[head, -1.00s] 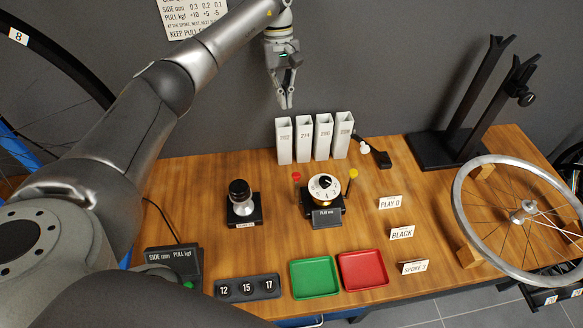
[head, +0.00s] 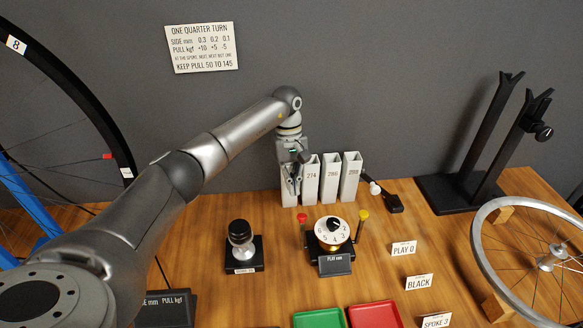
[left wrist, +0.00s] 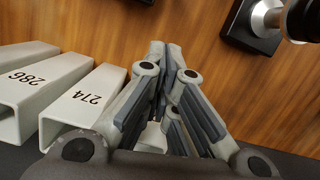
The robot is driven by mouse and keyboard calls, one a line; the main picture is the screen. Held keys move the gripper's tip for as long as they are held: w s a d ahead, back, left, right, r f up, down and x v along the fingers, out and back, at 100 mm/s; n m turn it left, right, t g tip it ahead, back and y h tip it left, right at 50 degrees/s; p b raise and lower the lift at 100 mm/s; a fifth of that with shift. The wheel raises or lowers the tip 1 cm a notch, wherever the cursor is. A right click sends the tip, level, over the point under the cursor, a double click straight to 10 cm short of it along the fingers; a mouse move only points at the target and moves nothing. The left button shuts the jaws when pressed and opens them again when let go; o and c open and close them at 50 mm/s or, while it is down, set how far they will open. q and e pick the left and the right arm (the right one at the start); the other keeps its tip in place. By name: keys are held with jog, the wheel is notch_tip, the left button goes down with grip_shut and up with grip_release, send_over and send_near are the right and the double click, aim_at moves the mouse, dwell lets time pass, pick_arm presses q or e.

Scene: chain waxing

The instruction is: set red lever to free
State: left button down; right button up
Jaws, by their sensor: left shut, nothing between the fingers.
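The red lever (head: 302,218) is a short stalk with a red knob at the left side of the black dial device (head: 331,236). The device has a white numbered dial and a "PLAY mm" plate in front, and a yellow-knobbed lever (head: 362,216) on its right. My left gripper (head: 291,203) points down with its fingers shut and empty, in front of the leftmost white box, a little left of and behind the red lever. In the left wrist view the closed fingertips (left wrist: 165,45) show over wood; the red lever is not visible there. My right gripper is not in view.
White numbered boxes (head: 331,178) stand close to my left gripper. A black-knobbed post (head: 241,245) stands left of the dial device. Green (head: 318,319) and red (head: 374,316) trays lie in front. A black stand (head: 487,150) and wheel (head: 535,255) are at the right.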

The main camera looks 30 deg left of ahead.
pick_arm(q)
jog(key=s+d, duration=0.1)
jog(key=s+d+f+p, duration=0.1)
jog(key=s+d, duration=0.1)
jog(key=shift+f, duration=0.2)
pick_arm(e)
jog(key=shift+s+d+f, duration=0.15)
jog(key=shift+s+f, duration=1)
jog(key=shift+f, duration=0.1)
